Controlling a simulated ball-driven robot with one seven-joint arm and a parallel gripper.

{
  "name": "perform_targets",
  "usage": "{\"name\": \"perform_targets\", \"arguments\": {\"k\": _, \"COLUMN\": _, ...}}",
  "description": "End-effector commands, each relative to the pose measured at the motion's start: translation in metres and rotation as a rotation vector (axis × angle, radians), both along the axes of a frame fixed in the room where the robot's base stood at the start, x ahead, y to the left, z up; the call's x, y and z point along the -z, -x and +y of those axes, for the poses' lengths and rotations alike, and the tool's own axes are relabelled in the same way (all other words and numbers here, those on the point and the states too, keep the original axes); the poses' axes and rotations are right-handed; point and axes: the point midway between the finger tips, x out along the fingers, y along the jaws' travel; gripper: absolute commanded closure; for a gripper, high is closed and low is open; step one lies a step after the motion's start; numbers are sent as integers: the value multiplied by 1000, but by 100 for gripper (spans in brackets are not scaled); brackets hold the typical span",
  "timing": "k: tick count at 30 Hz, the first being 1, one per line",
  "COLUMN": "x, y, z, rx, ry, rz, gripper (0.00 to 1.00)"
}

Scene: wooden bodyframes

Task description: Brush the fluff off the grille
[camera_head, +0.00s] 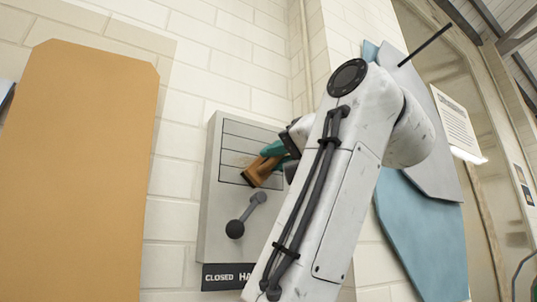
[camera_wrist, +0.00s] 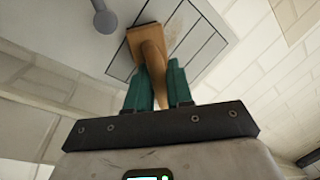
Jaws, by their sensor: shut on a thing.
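The grille (camera_head: 245,135) is a set of dark-outlined slats on a grey wall box; it also shows in the wrist view (camera_wrist: 205,40). A faint tan patch (camera_wrist: 177,22), possibly fluff, lies on the grille beside the brush. The brush (camera_head: 262,170) has a brown wooden handle and a dark bristle edge, and its head is at the grille's lower part. It also shows in the wrist view (camera_wrist: 150,45). I cannot tell whether the bristles touch. My gripper (camera_head: 275,150), with green fingers, is shut on the brush handle; its fingers show in the wrist view (camera_wrist: 158,85).
A grey lever with a dark ball knob (camera_head: 235,229) sticks out of the box just below the brush. A large orange-tan panel (camera_head: 85,170) stands at left. Blue and grey panels (camera_head: 425,230) lean at right, behind my arm.

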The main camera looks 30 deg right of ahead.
Motion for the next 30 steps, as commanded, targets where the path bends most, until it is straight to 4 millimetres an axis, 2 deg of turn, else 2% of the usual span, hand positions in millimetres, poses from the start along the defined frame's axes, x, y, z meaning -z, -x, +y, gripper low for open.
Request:
{"name": "perform_targets", "arguments": {"k": 5, "x": 1, "y": -1, "z": -5, "rx": 1, "ry": -1, "rz": 2, "gripper": 100}}
{"name": "perform_targets", "arguments": {"k": 18, "x": 1, "y": -2, "z": -36, "rx": 0, "ry": 0, "rz": 4, "gripper": 100}}
{"name": "perform_targets", "arguments": {"k": 25, "x": 1, "y": 0, "z": -36, "rx": 0, "ry": 1, "rz": 4, "gripper": 100}}
{"name": "perform_targets", "arguments": {"k": 30, "x": 1, "y": 0, "z": -27, "rx": -2, "ry": 2, "rz": 2, "gripper": 100}}
